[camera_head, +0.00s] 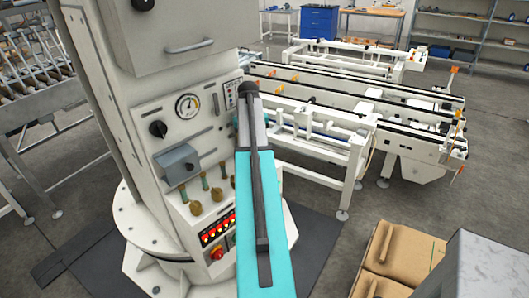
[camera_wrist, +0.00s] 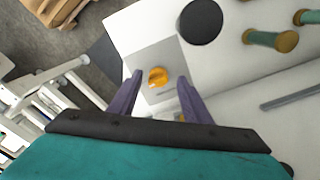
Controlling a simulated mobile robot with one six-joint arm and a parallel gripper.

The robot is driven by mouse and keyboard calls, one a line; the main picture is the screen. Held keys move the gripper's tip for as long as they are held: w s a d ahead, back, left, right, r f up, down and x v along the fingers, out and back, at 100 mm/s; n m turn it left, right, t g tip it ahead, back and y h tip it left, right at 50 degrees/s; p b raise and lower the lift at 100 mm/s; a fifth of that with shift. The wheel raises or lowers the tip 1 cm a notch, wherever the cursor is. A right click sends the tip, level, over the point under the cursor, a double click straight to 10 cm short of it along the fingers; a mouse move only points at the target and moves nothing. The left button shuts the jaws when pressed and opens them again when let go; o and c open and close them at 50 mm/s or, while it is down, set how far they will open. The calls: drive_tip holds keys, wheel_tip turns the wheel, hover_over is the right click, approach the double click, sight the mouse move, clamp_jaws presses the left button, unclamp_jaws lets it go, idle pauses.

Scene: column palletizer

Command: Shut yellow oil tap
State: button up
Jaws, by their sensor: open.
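In the head view I cannot make out the knob or the fingers; my teal arm covers part of the machine column there.
A black round part (camera_wrist: 200,21) and green-stemmed brass fittings (camera_wrist: 285,41) stick out beside the plate. In the head view the column carries a gauge (camera_head: 187,106), a grey box (camera_head: 177,164) and a red button (camera_head: 217,253). A conveyor (camera_head: 320,125) stands behind; cardboard boxes (camera_head: 400,250) are at lower right.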

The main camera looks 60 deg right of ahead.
drive_tip(key=shift+f, duration=0.35)
drive_tip(key=c, duration=1)
drive_tip(key=shift+n, duration=0.3)
drive_tip(key=n, duration=0.8)
drive_tip(key=shift+a, duration=0.1)
drive_tip(key=n, duration=0.4)
drive_tip(key=shift+f+n, duration=0.1)
drive_tip(key=shift+n, duration=0.2)
drive_tip(key=n, duration=0.4)
drive_tip(key=shift+n, duration=0.4)
